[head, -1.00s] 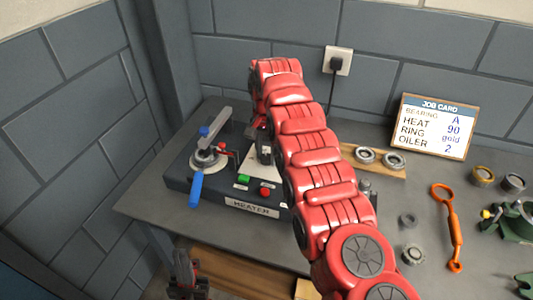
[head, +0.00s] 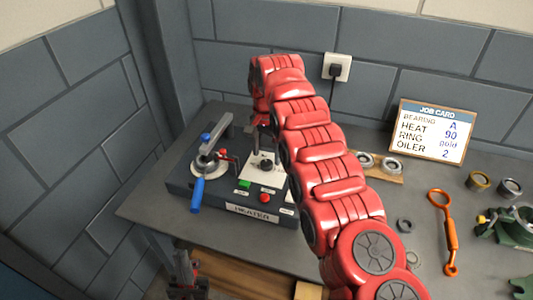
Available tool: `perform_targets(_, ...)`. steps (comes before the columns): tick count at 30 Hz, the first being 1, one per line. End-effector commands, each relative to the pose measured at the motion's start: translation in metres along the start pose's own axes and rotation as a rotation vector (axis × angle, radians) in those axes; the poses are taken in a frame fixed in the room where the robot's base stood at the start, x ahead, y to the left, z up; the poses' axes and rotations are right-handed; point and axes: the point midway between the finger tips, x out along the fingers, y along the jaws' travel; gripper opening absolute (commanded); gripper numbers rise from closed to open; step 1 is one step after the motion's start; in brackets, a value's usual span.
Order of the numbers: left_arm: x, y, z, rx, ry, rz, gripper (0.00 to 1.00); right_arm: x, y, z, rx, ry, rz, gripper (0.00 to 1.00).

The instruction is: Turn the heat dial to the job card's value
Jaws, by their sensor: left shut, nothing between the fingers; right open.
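The heater (head: 182,187) is a dark box with a "HEATER" label at the left of the bench. Its heat dial (head: 265,164) is a small black knob on a white plate, too small to read its setting. My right gripper (head: 262,138) points down just above the dial, open and partly hidden by my red arm; it appears clear of the knob. My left gripper (head: 185,272) is shut and empty, low in front of the bench. The job card (head: 431,132) reads bearing A, heat 90, ring gold, oiler 2.
Green (head: 244,184) and red (head: 265,198) buttons sit in front of the dial. Bearing rings (head: 391,165) lie on a wooden strip. An orange tool (head: 449,232) lies at the right.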

Motion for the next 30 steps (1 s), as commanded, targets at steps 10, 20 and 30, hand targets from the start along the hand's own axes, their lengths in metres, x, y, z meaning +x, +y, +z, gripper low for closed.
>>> perform_targets(10,0.078,-0.004,-0.013,0.0,0.0,0.0,0.0,-0.079,0.0,0.0,0.001,-0.001,0.0,0.77)
perform_targets(20,0.135,-0.007,-0.023,0.0,0.0,0.0,0.0,-0.139,0.0,-0.001,0.001,0.001,-0.002,0.77)
perform_targets(30,0.14,-0.007,-0.024,0.0,0.0,0.0,0.0,-0.144,0.0,0.0,0.001,0.0,-0.001,0.77)
